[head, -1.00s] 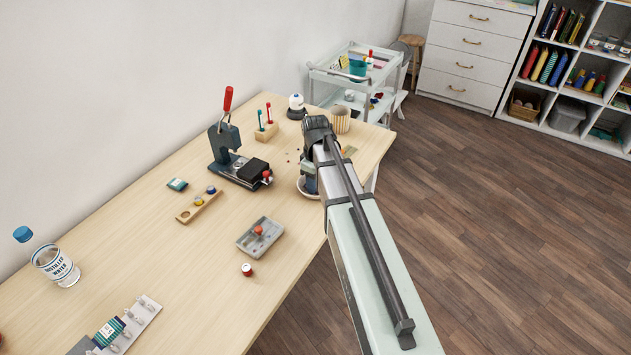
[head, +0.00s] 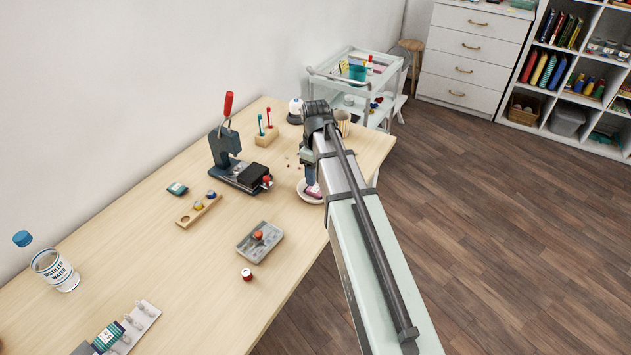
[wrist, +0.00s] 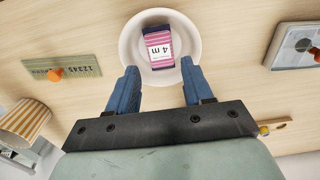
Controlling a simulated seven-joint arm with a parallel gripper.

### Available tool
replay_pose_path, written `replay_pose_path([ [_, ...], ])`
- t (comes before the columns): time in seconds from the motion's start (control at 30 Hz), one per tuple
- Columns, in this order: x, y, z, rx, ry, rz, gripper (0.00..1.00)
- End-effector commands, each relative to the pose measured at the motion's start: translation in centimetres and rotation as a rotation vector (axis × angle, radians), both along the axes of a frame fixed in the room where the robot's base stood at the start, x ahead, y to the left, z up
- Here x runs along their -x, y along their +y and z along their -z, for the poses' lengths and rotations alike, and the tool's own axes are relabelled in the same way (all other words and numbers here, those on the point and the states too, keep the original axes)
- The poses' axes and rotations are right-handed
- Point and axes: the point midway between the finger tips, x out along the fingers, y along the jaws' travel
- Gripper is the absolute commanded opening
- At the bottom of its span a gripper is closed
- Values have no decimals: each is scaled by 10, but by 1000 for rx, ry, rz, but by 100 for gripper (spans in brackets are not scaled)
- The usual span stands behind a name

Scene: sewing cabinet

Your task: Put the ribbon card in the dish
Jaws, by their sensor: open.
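The ribbon card (wrist: 159,48), pink and purple with a white "4 m" label, lies inside the white round dish (wrist: 193,30) in the wrist view. In the head view the card (head: 314,191) shows in the dish (head: 311,199), partly hidden by my arm. My gripper (wrist: 160,74) is open, its two blue fingers apart at the near rim of the dish. The card lies beyond the fingertips and is not held between them. In the head view the fingers are mostly hidden by my arm.
A green numbered card with an orange knob (wrist: 62,70) lies left of the dish in the wrist view, near a striped cup (wrist: 25,121). A grey tray (head: 259,241) and a black press (head: 238,172) stand on the table.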

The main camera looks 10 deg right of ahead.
Motion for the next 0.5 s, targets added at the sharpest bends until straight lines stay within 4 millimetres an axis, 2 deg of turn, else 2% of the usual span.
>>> replay_pose_path([
  [0.1,-1,0,-19,1,-2,0,51],
  [0.3,-1,0,-44,0,-1,0,51],
  [0.5,0,0,-58,0,0,0,51],
])
